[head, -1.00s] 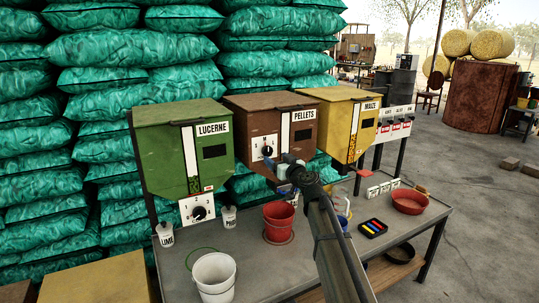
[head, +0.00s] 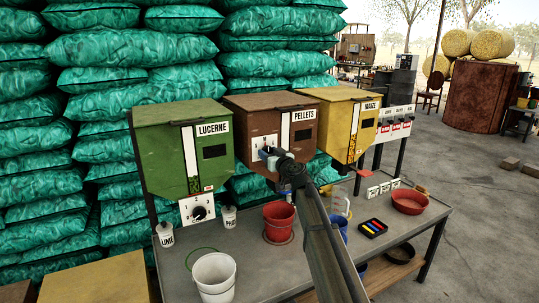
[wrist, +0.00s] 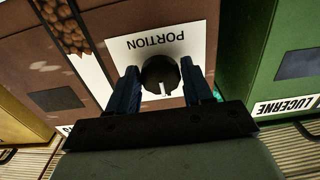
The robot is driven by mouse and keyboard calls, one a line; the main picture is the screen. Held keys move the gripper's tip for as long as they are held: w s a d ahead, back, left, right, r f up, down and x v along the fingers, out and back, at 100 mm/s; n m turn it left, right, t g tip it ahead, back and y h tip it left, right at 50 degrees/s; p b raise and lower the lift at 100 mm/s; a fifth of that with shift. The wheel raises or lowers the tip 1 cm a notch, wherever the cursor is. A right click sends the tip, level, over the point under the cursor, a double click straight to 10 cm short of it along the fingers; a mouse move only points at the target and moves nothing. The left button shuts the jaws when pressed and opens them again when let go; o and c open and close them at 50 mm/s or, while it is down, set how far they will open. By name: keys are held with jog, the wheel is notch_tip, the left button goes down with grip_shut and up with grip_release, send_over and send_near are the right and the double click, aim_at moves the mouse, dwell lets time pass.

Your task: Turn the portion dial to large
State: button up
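The portion dial (wrist: 160,74) is a round black knob with a white pointer on a white plate marked PORTION (wrist: 150,46), on the front of the brown PELLETS hopper (head: 258,106). In the upside-down wrist view the pointer is toward the bottom, so it points roughly up on the hopper. My gripper (wrist: 161,78) has its blue fingers apart, one on each side of the knob, and seems not clamped on it. In the head view my gripper (head: 268,154) covers the dial.
The green LUCERNE hopper (head: 165,150) with its own dial (head: 199,212) stands left, and the yellow MAIZE hopper (head: 345,117) right. Below on the bench are a red bucket (head: 278,222), a white bucket (head: 213,275) and a red bowl (head: 409,201).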

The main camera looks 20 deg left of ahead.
jog(key=c, duration=0.5)
jog(key=shift+m, duration=0.4)
jog(key=m, duration=0.5)
jog(key=shift+m, duration=0.4)
jog(key=m, duration=0.5)
jog(key=shift+m, duration=0.3)
jog(key=o, duration=1)
jog(key=shift+a, duration=0.1)
jog(key=shift+c, duration=0.2)
jog(key=shift+s, duration=0.1)
